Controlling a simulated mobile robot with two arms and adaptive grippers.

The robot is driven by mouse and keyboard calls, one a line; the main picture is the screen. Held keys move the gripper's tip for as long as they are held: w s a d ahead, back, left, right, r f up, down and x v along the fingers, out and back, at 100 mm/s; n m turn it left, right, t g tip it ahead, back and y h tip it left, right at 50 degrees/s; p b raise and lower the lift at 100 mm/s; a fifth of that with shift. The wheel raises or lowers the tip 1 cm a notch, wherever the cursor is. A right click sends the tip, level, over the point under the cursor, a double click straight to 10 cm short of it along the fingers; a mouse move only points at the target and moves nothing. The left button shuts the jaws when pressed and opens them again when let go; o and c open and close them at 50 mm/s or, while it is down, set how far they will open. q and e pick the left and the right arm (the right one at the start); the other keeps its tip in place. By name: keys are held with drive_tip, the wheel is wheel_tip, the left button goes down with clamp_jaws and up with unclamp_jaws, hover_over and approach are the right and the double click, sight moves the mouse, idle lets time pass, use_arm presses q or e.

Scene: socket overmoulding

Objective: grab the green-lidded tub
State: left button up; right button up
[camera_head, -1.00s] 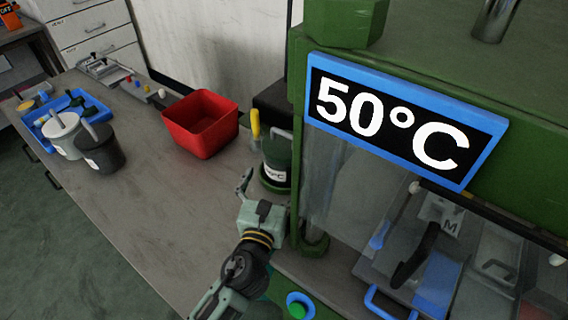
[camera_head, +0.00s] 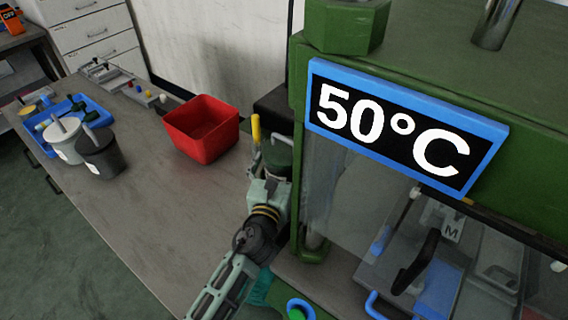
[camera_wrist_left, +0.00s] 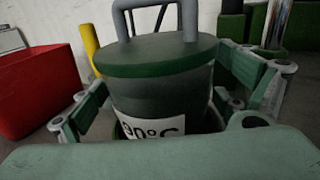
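The green-lidded tub (camera_wrist_left: 158,85) stands upright on the bench, with a dark body, a white label ending in "0°C" and a grey handle on its lid. In the head view its lid (camera_head: 279,150) shows just beyond my left gripper (camera_head: 270,165), which hides most of its body. In the left wrist view the fingers of my left gripper (camera_wrist_left: 170,105) are spread, one on each side of the tub. I cannot tell whether they touch it. My right gripper is not in view.
A red bin (camera_head: 203,128) stands left of the tub, and a yellow upright handle (camera_head: 256,130) is close beside it. The green machine with the 50°C sign (camera_head: 392,122) is close on the right. Dark and white pots and a blue tray (camera_head: 50,148) are far left.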

use_arm(q)
drive_tip(key=c, duration=1.3)
drive_tip(key=shift+r, duration=0.2)
drive_tip(key=shift+c, duration=0.2)
